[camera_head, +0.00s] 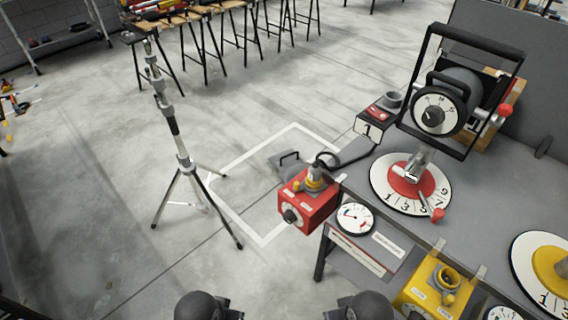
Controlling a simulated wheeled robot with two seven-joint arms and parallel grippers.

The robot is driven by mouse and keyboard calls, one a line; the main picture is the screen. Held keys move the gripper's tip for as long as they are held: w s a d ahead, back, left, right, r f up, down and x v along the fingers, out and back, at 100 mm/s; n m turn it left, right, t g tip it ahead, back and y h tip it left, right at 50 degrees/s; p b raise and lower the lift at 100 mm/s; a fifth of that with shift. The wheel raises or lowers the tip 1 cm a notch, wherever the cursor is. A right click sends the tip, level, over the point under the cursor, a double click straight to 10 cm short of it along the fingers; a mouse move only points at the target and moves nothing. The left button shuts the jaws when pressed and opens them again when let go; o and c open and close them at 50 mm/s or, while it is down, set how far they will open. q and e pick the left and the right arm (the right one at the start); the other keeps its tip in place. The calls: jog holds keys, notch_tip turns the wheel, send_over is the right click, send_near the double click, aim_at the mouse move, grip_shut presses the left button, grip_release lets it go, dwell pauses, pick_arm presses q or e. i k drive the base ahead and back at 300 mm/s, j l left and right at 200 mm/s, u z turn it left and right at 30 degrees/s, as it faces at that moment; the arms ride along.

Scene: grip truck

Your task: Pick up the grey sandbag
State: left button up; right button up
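A grey sandbag-like object (288,164) with a dark loop handle lies on the floor, inside the white marked outline. Its right part is partly hidden by the red box at the table's corner. Only dark rounded parts of my own arms show at the bottom edge. Neither gripper's fingers are in view, and nothing is seen touching the grey object.
A light stand (183,160) with spread tripod legs stands left of the white floor outline (258,239). A red box (309,203) hangs at the grey table's (466,229) near-left corner. The table carries a lamp (440,112) and dials.

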aim_at(289, 162)
jog(key=i+j, duration=0.2)
jog(key=j, duration=0.15)
jog(key=i+j, duration=0.15)
jog(key=j, duration=0.2)
jog(key=i+j, duration=0.35)
jog(key=j, duration=0.3)
jog(key=i+j, duration=0.2)
jog(key=j, duration=0.15)
jog(key=i+j, duration=0.2)
jog(key=j, duration=0.15)
jog(key=z, duration=0.05)
